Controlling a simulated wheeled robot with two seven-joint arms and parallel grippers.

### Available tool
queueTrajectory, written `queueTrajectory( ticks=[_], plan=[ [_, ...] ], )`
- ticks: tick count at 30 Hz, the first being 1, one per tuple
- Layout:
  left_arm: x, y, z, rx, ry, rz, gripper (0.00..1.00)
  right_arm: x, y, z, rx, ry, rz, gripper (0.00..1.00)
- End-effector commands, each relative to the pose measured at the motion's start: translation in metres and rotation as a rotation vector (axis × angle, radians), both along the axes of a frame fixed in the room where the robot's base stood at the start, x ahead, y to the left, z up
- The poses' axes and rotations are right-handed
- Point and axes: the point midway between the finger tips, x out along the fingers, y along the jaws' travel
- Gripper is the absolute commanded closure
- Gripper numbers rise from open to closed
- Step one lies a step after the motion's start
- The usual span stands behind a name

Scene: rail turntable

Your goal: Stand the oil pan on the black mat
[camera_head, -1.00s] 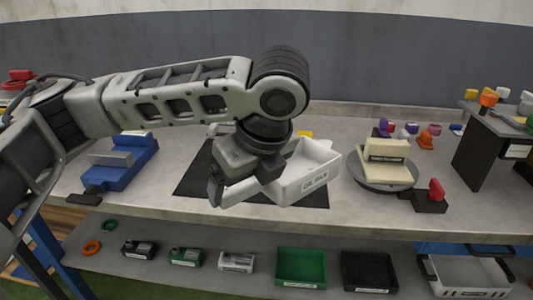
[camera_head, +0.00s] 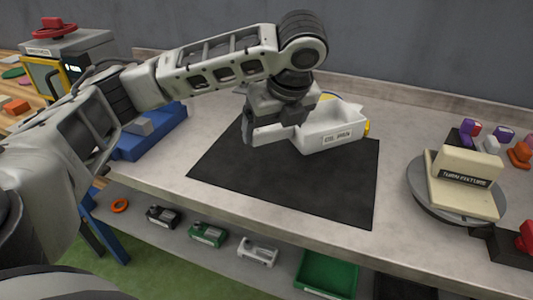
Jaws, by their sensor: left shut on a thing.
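The oil pan (camera_head: 338,132) is a white open tray with a dark-lettered label on its front side. It is at or just above the back part of the black mat (camera_head: 285,183) in the head view, roughly level; I cannot tell whether it touches the mat. My left gripper (camera_head: 285,128) is shut on the left end of the oil pan, and its wrist hides part of the pan's rim. The front of the mat is bare. My right gripper is not in the view.
A cream turn fixture (camera_head: 466,180) stands on a round grey turntable (camera_head: 420,188) to the right. A blue fixture (camera_head: 150,140) is left of the mat. A yellow item (camera_head: 367,127) shows behind the pan. A lower shelf holds a green tray (camera_head: 327,275) and small parts.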

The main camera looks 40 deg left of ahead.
Motion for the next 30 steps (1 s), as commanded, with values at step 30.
queueTrajectory(
  ticks=[30],
  plan=[
    [0.013,0.032,-0.074,0.000,-0.001,0.000,0.50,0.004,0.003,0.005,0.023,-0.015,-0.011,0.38]
  ],
)
